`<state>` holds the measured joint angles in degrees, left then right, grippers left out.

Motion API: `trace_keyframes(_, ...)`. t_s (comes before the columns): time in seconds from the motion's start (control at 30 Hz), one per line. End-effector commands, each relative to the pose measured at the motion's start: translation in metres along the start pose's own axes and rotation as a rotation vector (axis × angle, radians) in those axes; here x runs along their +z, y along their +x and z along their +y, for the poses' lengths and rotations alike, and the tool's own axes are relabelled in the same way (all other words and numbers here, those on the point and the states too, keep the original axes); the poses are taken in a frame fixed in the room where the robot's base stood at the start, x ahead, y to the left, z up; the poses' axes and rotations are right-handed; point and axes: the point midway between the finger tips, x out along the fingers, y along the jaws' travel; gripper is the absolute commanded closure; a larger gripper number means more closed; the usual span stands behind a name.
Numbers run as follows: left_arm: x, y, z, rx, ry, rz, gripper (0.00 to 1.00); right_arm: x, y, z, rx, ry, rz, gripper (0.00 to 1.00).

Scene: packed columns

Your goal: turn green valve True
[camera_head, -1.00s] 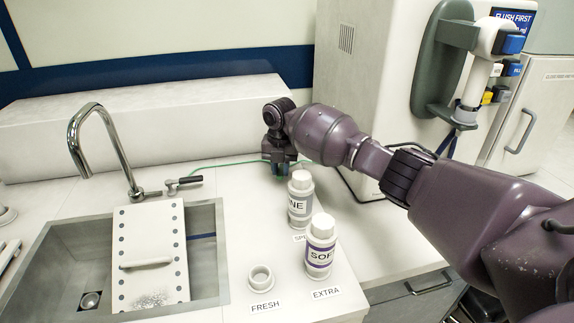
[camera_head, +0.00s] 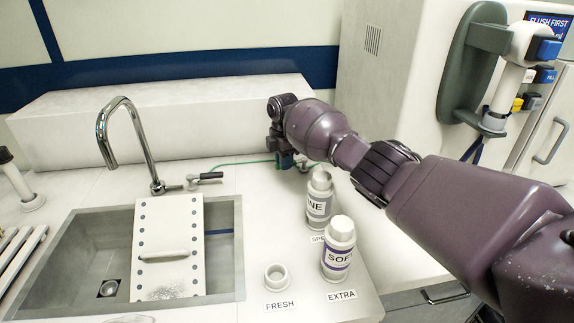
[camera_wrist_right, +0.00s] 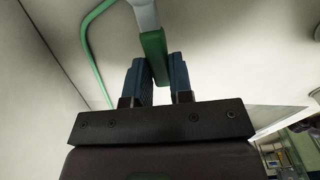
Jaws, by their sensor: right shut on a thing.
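The green valve shows in the right wrist view as a green handle (camera_wrist_right: 153,55) on a pale stem. My right gripper (camera_wrist_right: 157,80) has its two blue fingers on either side of the handle and is shut on it. In the head view my right gripper (camera_head: 286,160) is low over the counter, behind the two bottles. There the valve is mostly hidden by the gripper and wrist. A thin green hose (camera_head: 245,162) runs along the counter to this spot. My left gripper is out of view.
Two labelled bottles (camera_head: 319,200) (camera_head: 338,250) stand close in front of my right gripper. A small white cup (camera_head: 277,276) is by the FRESH label. A sink (camera_head: 226,262) with a perforated board (camera_head: 168,235) and a tap (camera_head: 125,130) lies left. A white machine (camera_head: 395,60) stands behind my right arm.

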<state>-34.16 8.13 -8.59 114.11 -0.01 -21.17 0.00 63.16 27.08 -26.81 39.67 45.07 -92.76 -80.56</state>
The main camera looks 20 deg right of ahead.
Motion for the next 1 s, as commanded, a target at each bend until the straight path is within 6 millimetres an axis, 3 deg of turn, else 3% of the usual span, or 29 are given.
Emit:
trace_keyframes(0.4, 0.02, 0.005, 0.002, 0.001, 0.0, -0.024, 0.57, 0.002, 0.0, 0.017, 0.001, 0.24, -0.002, 1.0)
trace_keyframes(1.0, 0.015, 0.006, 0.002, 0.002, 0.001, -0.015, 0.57, 0.004, -0.002, 0.02, 0.004, 0.296, -0.001, 1.0)
